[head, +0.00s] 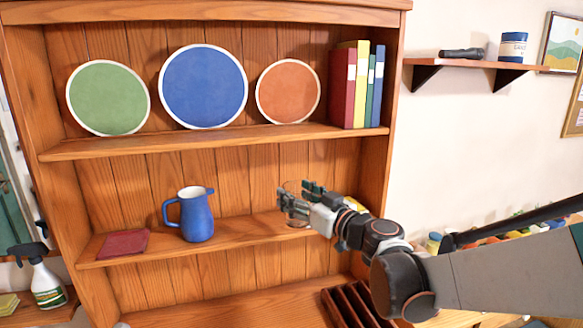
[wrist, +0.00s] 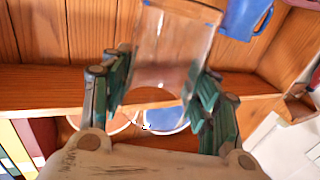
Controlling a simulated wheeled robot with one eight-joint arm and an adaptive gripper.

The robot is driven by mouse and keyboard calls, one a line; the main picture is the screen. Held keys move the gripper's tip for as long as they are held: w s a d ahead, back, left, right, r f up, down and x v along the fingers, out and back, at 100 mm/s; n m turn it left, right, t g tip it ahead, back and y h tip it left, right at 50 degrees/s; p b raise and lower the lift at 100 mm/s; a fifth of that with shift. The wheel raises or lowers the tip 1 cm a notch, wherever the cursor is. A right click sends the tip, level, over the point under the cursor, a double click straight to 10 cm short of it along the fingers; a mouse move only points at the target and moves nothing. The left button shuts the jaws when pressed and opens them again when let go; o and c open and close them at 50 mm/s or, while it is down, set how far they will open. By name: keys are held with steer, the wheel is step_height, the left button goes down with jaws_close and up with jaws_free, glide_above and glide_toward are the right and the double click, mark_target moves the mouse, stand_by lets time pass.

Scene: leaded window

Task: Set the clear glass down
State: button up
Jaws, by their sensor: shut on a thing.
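My gripper (head: 303,198) is shut on the clear glass (wrist: 172,48). In the wrist view the see-through glass stands between my green-padded fingers (wrist: 160,85). In the head view only its faint outline shows, partly hidden by the fingers. My gripper reaches in at the right part of the dresser's lower shelf (head: 240,230). I cannot tell whether the glass's base touches the shelf.
A blue jug (head: 197,216) stands left of my gripper, with a flat red book (head: 124,243) further left. Plates, among them a blue one (head: 203,88), and upright books (head: 341,90) fill the shelf above. Bare shelf lies between jug and gripper.

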steer(key=shift+m+h, duration=0.3)
steer(key=shift+h, duration=0.1)
steer(key=w+f, duration=0.1)
steer(key=w+d+f+b, duration=0.1)
steer(key=f, duration=0.1)
steer(key=shift+w+f, duration=0.1)
steer(key=shift+w, duration=0.1)
steer(key=w+d+f+m+t+h+b, duration=0.1)
steer(key=w+d+f+m+h+b, duration=0.1)
steer(key=d+f, duration=0.6)
steer(key=w+d+f+m+t+h+b, duration=0.1)
steer(key=d+f+m+h+b, duration=0.3)
steer(key=f, duration=0.9)
steer(key=d+t+h+b, duration=0.1)
steer(key=d+h+b, duration=0.1)
steer(key=d+h, duration=0.2)
steer(key=shift+w+d+m, duration=0.35)
steer(key=shift+d+m, duration=0.05)
steer(key=shift+d, duration=0.1)
steer(key=shift+f, duration=0.15)
